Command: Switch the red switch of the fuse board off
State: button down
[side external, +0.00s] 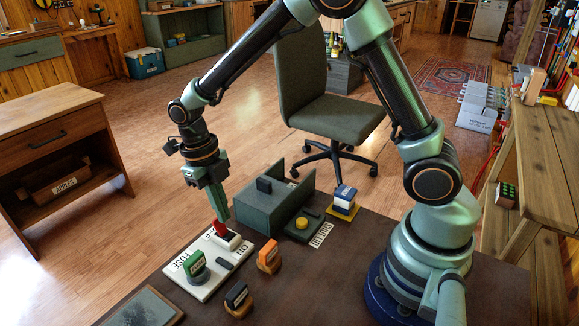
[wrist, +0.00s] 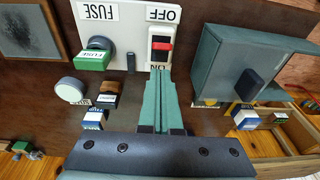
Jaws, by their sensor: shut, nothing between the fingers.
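The white fuse board (side external: 205,287) lies on the dark brown table, with FUSE, OFF and ON labels. Its red switch (side external: 221,230) stands in a housing near the board's far end. In the wrist view the red switch (wrist: 161,46) shows in a black slot between OFF above and ON below. My gripper (side external: 217,212) points down at the switch, shut and empty. In the wrist view my gripper's fingertips (wrist: 159,72) are over the ON label, just below the slot. I cannot tell whether they touch the lever, or which way it is set.
A green-handled fuse (side external: 195,266) sits on the board. An orange block (side external: 269,256) and a dark block (side external: 238,299) stand nearby. A dark green box (side external: 262,213) is close to the right of my gripper. A yellow-button unit (side external: 301,223) and a blue-white block (side external: 344,197) lie farther right.

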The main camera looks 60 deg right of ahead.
jog(key=w+r, duration=0.4)
jog(key=r, duration=0.4)
jog(key=shift+r, duration=0.35)
dwell(0.4)
jog(key=s+d+r+m+t, duration=0.3)
jog(key=s+m, duration=0.3)
jog(key=m, duration=1.2)
jog(key=s+d+r+m+t, duration=0.4)
jog(key=s+d+m, duration=0.2)
jog(key=m, duration=1.2)
jog(key=shift+s+r+t, duration=0.3)
jog(key=shift+s+r, duration=0.1)
jog(key=shift+s, duration=0.35)
